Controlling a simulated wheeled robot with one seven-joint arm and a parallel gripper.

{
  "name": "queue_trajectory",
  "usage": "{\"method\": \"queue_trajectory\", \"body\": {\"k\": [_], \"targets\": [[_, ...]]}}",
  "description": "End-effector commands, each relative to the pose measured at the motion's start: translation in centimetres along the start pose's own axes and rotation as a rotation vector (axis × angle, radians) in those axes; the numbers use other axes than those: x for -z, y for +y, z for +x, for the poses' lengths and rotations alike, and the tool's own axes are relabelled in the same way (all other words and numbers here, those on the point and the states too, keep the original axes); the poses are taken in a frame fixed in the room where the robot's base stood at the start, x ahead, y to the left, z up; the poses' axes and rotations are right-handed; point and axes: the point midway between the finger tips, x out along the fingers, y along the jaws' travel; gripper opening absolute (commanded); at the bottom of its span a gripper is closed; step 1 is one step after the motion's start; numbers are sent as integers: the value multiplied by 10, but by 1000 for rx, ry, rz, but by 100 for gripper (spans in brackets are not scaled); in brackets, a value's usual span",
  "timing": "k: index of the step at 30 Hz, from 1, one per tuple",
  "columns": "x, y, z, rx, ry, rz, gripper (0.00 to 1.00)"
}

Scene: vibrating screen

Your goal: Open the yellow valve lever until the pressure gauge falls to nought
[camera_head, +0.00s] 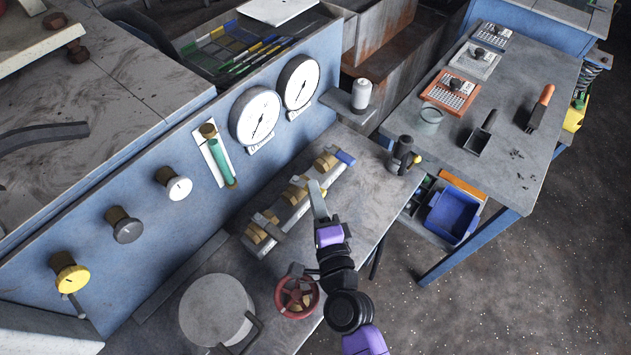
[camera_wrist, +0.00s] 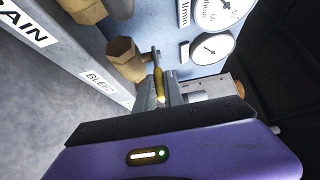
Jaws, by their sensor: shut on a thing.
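The yellow valve lever (camera_wrist: 158,84) shows in the wrist view, on a brass valve (camera_wrist: 124,58) beside a label that reads BLEED. My gripper (camera_head: 318,192) is shut on the lever; its grey fingers (camera_wrist: 172,95) are around it. In the head view the fingers reach the middle of a row of brass valves and hide the lever. Two round white gauges, a left one (camera_head: 255,117) and a right one (camera_head: 299,83), are on the blue panel. Their needles show, but the readings are too small to read, and I cannot tell which is the pressure gauge.
A red handwheel (camera_head: 297,297) and a grey round lid (camera_head: 216,309) are near my arm. A valve with a blue lever (camera_head: 345,158) is just beyond my gripper. A dark bottle-like tool (camera_head: 402,152) stands at the bench's right edge. A tool table (camera_head: 535,75) stands farther right.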

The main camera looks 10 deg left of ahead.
Motion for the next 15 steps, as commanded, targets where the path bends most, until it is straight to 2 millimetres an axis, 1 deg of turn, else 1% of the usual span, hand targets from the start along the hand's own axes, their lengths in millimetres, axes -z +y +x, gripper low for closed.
{"method": "queue_trajectory", "body": {"k": [15], "targets": [[0,2,-2,-2,39,0,0]]}}
